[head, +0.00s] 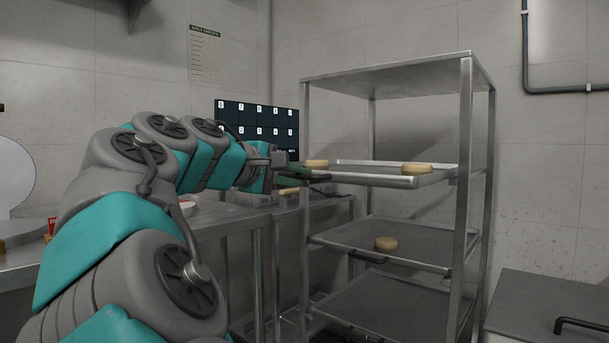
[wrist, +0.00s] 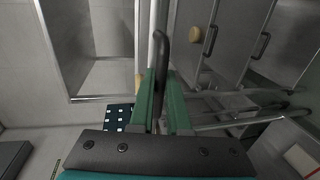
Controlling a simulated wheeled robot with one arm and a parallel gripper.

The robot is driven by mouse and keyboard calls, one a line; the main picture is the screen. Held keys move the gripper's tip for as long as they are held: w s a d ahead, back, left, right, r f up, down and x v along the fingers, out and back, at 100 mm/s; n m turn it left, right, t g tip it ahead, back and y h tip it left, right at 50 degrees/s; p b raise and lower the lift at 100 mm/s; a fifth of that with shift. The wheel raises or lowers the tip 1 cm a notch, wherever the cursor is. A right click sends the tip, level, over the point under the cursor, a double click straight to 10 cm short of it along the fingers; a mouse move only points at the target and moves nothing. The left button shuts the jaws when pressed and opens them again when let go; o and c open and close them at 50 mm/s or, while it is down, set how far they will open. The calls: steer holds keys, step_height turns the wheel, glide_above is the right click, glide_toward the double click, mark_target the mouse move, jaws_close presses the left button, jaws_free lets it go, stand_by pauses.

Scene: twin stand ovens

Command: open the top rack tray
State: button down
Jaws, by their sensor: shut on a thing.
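The top rack tray (head: 368,179) is a shallow metal tray high in the open metal rack (head: 466,130). Its front part juts out past the rack's front posts, and two round tan pieces (head: 416,169) (head: 316,163) lie on it. My gripper (head: 297,173) is at the tray's front left side. In the wrist view, its green fingers (wrist: 163,110) are closed around a dark bar handle (wrist: 163,48) next to the tray's edge. The fingers partly hide the handle's lower end.
The middle tray (head: 345,234) sits lower in the rack with one round piece (head: 386,244) and a dark handle (head: 370,257). A steel counter (head: 235,214) stands close on the left. A grey lidded unit (head: 550,300) stands at the right.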

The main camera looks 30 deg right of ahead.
steer(key=c, duration=0.9)
jaws_free()
steer(key=shift+a, duration=0.1)
steer(key=v, duration=0.7)
steer(key=shift+s+a, duration=0.15)
steer(key=shift+a, duration=0.2)
